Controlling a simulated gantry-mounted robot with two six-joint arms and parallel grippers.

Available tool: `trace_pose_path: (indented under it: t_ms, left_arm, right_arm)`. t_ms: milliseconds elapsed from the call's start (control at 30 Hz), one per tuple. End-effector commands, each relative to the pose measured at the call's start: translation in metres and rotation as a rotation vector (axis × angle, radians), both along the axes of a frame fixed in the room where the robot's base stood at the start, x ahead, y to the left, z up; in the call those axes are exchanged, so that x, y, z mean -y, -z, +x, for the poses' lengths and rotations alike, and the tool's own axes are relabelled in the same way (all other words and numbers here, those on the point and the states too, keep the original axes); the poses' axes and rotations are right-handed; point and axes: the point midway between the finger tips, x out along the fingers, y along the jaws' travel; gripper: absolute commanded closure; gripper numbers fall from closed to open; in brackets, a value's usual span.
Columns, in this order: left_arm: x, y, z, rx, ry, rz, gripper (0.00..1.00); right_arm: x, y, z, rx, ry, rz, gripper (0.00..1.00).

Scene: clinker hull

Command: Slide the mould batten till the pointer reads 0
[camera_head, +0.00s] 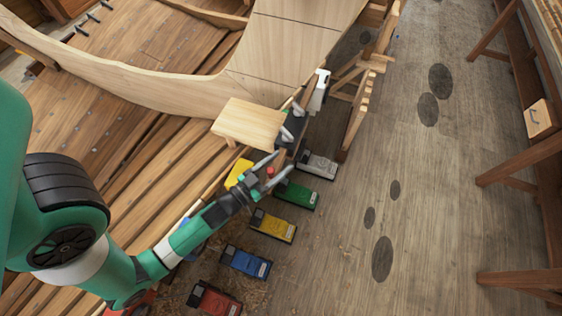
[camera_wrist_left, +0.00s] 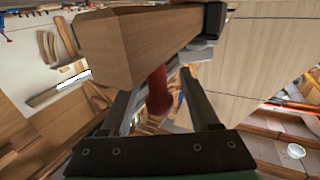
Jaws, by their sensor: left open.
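My left gripper (camera_head: 275,166) reaches in from the left in the head view, beside the hull, with its fingers apart. A small red knob (camera_head: 270,170) shows between them. In the left wrist view the open fingers (camera_wrist_left: 160,105) stand on either side of the red knob (camera_wrist_left: 158,92); I cannot tell whether either touches it. A square-ended wooden bar (camera_wrist_left: 145,48), which looks like the mould batten, lies just above the knob and covers part of the fingers. I cannot make out the pointer or any scale reading. My right gripper is not in view.
A pale wooden board (camera_head: 248,124) lies just beyond the gripper, against the curved hull timber (camera_head: 130,82). Several coloured blocks, among them a green one (camera_head: 297,194) and a yellow one (camera_head: 272,226), stand below. Open floor (camera_head: 430,180) lies to the right, before wooden benches (camera_head: 520,160).

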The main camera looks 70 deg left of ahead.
Motion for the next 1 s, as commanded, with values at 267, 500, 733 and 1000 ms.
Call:
trace_pose_path:
  t_ms: [267, 500, 733, 1000]
  left_arm:
    - [0.0001, -0.0001, -0.0001, 0.000, 0.000, 0.000, 0.83]
    - [0.0001, -0.0002, -0.0001, 0.000, 0.000, 0.000, 1.00]
    - [0.0001, -0.0002, -0.0001, 0.000, 0.000, 0.000, 1.00]
    - [0.0001, -0.0002, -0.0001, 0.000, 0.000, 0.000, 1.00]
  right_arm:
    - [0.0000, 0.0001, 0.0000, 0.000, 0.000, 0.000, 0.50]
    - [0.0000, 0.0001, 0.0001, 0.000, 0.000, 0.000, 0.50]
    - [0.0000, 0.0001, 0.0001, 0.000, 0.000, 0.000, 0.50]
    - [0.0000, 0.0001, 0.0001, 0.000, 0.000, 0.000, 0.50]
